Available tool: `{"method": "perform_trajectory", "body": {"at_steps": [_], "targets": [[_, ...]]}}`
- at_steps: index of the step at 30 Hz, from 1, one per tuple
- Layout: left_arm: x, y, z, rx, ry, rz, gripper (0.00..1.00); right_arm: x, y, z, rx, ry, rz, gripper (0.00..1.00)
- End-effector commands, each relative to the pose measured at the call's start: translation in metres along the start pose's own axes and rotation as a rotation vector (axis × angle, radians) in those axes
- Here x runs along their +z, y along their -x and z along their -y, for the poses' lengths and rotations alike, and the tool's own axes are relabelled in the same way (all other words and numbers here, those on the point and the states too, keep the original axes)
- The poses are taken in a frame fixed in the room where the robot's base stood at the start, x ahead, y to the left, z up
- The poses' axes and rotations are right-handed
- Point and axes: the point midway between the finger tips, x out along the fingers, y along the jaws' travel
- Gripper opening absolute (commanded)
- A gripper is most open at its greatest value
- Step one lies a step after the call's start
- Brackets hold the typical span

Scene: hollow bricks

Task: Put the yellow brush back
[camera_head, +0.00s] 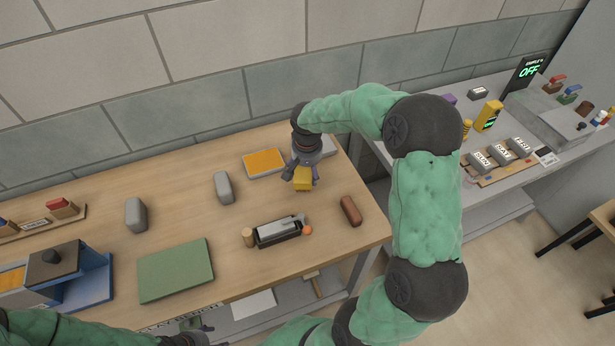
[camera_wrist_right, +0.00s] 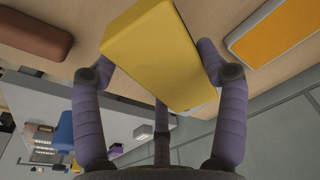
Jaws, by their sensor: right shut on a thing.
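The yellow brush (camera_head: 303,183) shows as a plain yellow block; no bristles can be seen. My right gripper (camera_head: 301,174) is shut on it, over the back right part of the wooden table. In the right wrist view the yellow brush (camera_wrist_right: 160,50) lies tilted between the fingers of my right gripper (camera_wrist_right: 160,75). The head view does not show clearly whether it touches the table. My left gripper (camera_head: 190,328) is partly in view at the bottom edge, and its jaws cannot be made out.
Around the right gripper are an orange pad (camera_head: 263,162), a brown block (camera_head: 351,211) and a black tray (camera_head: 279,232). Grey blocks (camera_head: 223,187), a green mat (camera_head: 176,271), a blue box (camera_head: 95,278) and a wooden rack (camera_head: 38,224) with a red piece stand further left.

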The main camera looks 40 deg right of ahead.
Motion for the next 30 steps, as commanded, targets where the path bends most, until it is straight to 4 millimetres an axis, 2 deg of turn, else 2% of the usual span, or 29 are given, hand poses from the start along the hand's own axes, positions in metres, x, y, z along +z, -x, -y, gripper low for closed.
{"method": "perform_trajectory", "body": {"at_steps": [2, 11, 17, 29, 30], "targets": [[0.000, -0.003, 0.001, 0.000, 0.000, 0.000, 0.59, -0.006, -0.010, -0.001, 0.001, -0.001, 0.001, 0.48], [0.000, -0.006, 0.002, 0.000, 0.000, 0.000, 0.59, -0.017, -0.027, -0.002, 0.000, -0.002, 0.000, 0.48], [-0.001, -0.012, 0.004, 0.000, 0.000, 0.000, 0.59, -0.013, -0.054, -0.002, 0.000, -0.001, 0.000, 0.48], [-0.001, -0.015, 0.005, 0.000, 0.000, 0.000, 0.59, -0.013, -0.059, -0.002, 0.000, 0.000, -0.001, 0.48], [-0.001, -0.015, 0.005, 0.000, 0.000, 0.000, 0.59, -0.012, -0.060, -0.002, 0.000, 0.000, -0.001, 0.77]]}}
